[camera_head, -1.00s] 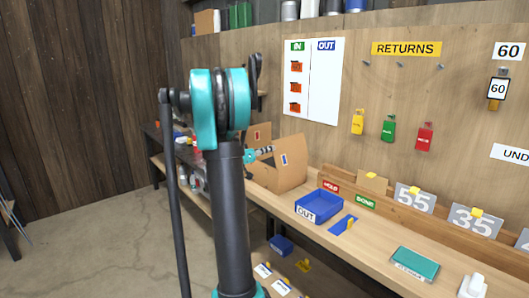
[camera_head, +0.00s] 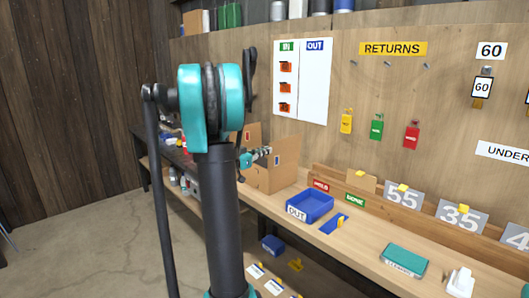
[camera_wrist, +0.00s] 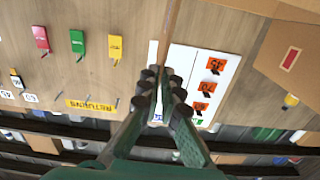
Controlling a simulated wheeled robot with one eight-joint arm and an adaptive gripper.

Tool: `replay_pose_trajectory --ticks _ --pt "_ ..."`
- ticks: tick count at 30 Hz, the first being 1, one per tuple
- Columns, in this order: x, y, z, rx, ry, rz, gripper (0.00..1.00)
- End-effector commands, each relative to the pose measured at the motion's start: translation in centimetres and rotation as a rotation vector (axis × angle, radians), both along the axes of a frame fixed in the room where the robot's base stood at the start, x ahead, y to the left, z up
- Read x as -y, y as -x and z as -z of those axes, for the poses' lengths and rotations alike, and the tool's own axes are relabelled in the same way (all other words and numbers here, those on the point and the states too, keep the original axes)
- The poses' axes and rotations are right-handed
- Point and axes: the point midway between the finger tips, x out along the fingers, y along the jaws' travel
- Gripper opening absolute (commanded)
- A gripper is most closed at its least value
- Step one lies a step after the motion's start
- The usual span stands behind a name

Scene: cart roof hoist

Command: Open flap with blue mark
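The cardboard box (camera_head: 264,180) stands on the bench, left of the blue tray. Its flap with the blue mark (camera_head: 288,150) stands up at the right side, the mark facing the head camera. Another flap with a red mark (camera_head: 254,131) stands behind; in the wrist view it is at upper right (camera_wrist: 274,50). My gripper (camera_head: 266,152) is at the left edge of the blue-marked flap. In the wrist view a thin brown cardboard edge, seen edge-on, runs between my fingertips (camera_wrist: 161,82), which are closed on it. The blue mark is not visible there.
The blue OUT tray (camera_head: 310,207) stands on the bench right of the box. The board behind carries a white IN/OUT sheet (camera_head: 315,85) and hanging coloured tags (camera_head: 376,127). My arm hides part of the bench left of the box.

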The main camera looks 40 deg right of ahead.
Motion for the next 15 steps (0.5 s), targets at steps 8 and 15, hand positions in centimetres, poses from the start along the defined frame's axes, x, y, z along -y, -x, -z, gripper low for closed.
replay_pose_trajectory --ticks 8,15 --pt "-0.08 0.00 0.12 0.000 -0.003 -0.001 0.11" --pt "-0.04 -0.01 0.06 -0.001 -0.002 0.000 0.25"
